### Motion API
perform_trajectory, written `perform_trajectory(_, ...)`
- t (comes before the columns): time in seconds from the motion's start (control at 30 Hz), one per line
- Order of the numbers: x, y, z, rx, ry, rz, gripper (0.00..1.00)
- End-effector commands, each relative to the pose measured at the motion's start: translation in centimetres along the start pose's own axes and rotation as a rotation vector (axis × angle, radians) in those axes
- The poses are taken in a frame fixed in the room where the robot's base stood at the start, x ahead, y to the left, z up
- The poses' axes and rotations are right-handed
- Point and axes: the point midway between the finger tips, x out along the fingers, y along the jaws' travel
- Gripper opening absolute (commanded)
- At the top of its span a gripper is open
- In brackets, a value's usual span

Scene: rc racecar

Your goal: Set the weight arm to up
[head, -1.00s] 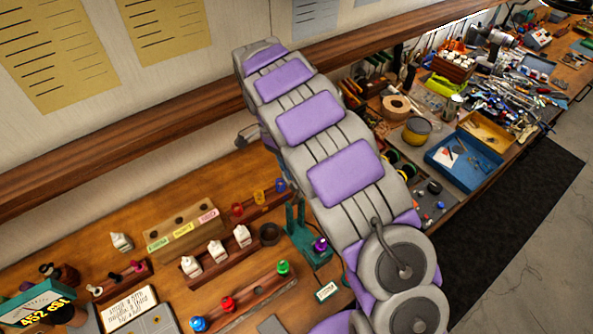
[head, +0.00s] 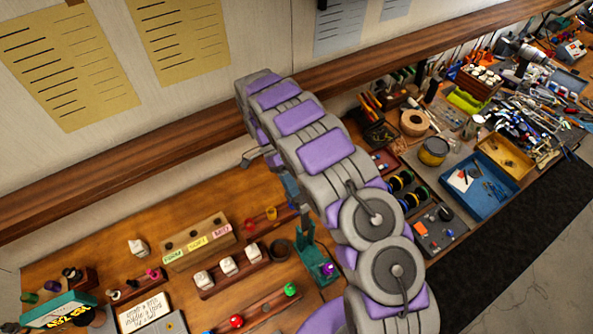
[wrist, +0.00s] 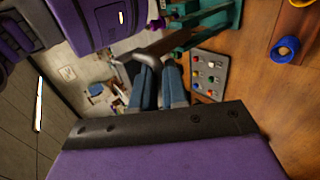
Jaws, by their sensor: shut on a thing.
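In the head view a teal stand (head: 308,240) with a purple knob (head: 327,269) at its base stands on the wooden bench, left of my arm. Both also show at the top of the wrist view, the stand (wrist: 200,28) and the knob (wrist: 156,22). My gripper (wrist: 158,72) has two blue fingers close together, shut on a grey curved piece (wrist: 148,50). I cannot tell whether this piece is the weight arm or how it joins the stand. In the head view my gripper (head: 290,188) shows only partly, just above the stand; my arm hides the rest.
A rack of white-topped pieces (head: 228,267) and a wooden block with coloured labels (head: 197,240) stand left of the stand. A green knob (head: 290,288) and a red knob (head: 236,321) are nearer. A blue tray (head: 484,192) and many tools lie right of my arm.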

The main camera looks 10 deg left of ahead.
Motion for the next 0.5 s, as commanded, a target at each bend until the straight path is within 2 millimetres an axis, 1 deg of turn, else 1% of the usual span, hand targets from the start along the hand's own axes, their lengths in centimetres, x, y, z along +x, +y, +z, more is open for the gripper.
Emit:
perform_trajectory(0.03,-0.04,0.09,0.70,-0.009,-0.002,0.007,0.00)
perform_trajectory(0.1,0.17,0.02,0.93,-0.008,-0.002,0.018,0.00)
perform_trajectory(0.5,0.28,-0.52,1.30,-0.006,0.000,0.031,0.00)
